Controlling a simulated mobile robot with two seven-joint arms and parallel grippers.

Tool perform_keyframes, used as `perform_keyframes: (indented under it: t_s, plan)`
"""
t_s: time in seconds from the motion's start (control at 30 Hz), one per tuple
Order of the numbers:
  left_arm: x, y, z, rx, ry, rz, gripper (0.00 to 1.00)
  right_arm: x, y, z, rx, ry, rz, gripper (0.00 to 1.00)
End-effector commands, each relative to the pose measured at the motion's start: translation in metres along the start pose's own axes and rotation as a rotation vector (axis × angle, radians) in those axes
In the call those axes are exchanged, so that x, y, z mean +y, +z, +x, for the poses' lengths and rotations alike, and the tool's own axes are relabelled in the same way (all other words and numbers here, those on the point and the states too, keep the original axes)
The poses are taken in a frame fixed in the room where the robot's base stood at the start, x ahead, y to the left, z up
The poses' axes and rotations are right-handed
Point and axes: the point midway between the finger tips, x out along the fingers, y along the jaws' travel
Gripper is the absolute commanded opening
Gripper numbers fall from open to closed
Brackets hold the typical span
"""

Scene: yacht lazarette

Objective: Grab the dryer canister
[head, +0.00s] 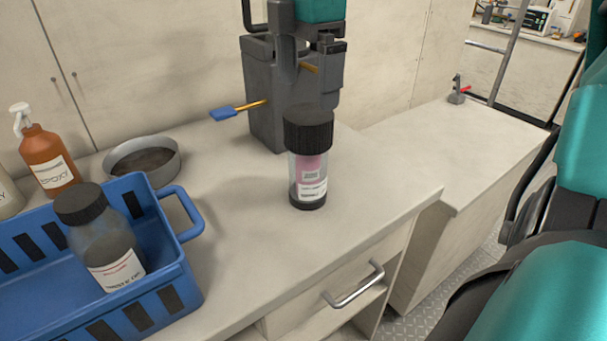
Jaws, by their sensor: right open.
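The dryer canister (309,172) stands upright on the pale counter, right of the picture's middle. It is a clear cylinder with a black ribbed cap, a dark base, pink contents and a white label. My right gripper (308,72) hangs down from the top of the picture, with a teal cover above dark grey fingers. It is open and empty, above and behind the canister's cap in the picture, apart from it. Its fingers overlap the dark grey holder, so their outline is hard to make out. My left gripper is out of view.
A dark grey holder (262,110) with a blue-tipped tool (236,111) stands behind the canister. A blue crate (180,290) holding a black-capped bottle (103,240) is at left. A round grey dish (143,160) and an orange pump bottle (47,155) sit behind it. Counter around the canister's front is clear.

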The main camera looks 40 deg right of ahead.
Motion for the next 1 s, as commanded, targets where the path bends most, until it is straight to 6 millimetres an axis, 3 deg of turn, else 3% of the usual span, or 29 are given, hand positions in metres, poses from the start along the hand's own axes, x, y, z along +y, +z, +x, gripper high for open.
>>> perform_keyframes:
  t_s: [0.1, 0.37, 0.63, 1.0]
  plan:
    - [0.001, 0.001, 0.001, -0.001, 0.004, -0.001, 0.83, 0.000, 0.000, 0.023, 0.003, -0.003, -0.001, 1.00]
    - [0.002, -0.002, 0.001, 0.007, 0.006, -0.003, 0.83, 0.001, 0.001, 0.044, 0.003, -0.001, -0.001, 1.00]
    - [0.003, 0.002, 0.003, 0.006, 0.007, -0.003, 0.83, 0.005, 0.007, 0.082, 0.004, -0.001, -0.003, 1.00]
    - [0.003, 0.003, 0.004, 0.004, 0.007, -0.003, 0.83, 0.006, 0.007, 0.089, 0.003, 0.002, -0.001, 0.97]
